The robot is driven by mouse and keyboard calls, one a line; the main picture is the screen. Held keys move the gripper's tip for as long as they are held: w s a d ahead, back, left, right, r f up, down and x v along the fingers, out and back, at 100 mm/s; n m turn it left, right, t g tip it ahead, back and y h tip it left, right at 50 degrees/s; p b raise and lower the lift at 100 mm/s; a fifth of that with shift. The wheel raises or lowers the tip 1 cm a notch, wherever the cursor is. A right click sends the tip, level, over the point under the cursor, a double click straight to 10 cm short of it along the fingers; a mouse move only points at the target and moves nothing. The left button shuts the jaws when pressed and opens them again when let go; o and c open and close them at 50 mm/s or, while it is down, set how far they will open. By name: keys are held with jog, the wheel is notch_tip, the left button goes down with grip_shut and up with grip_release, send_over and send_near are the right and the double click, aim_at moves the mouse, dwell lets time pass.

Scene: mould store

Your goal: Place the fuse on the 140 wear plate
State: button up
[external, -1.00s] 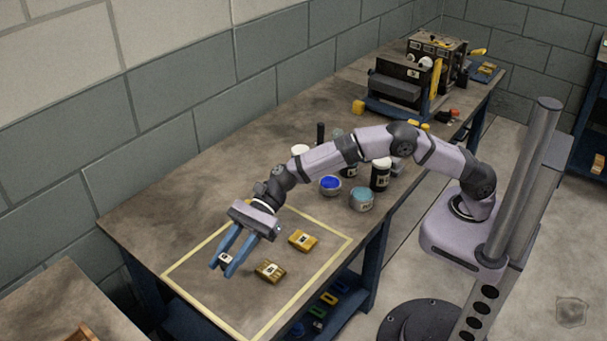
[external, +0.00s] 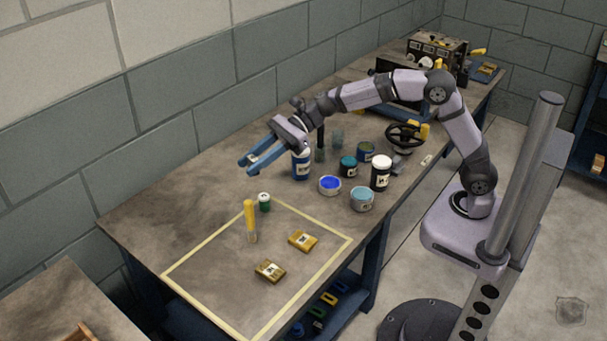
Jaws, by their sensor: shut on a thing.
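Two brass-yellow wear plates with pale labels lie inside the yellow outline on the bench: one at the upper right (external: 302,240), the other nearer the front (external: 270,271). I cannot read their numbers. My gripper (external: 246,166) is raised over the back part of the bench, outside the outline, with its blue fingers pointing left. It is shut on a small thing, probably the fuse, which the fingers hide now. Both wear plates are apart from my gripper.
A yellow-handled tool (external: 250,220) stands upright near a small green can (external: 264,202). Behind are a blue bottle (external: 301,165), an open blue paint pot (external: 330,185), a teal-lidded jar (external: 362,199), a black jar (external: 380,174) and a handwheel (external: 405,137). The bench's left end is clear.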

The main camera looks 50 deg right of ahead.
jog(key=s+d+f, duration=0.2)
jog(key=s+f, duration=0.1)
jog(key=s, duration=0.1)
jog(key=n+g, duration=0.3)
jog(key=g, duration=0.1)
send_over(303, 240)
notch_tip(303, 240, down, 6)
jog(key=shift+w+f+b, duration=0.1)
jog(key=shift+f+b, duration=0.5)
jog(key=shift+f, duration=4.25)
jog(key=shift+f, duration=0.2)
jog(key=o, duration=1)
jog(key=shift+r, duration=0.15)
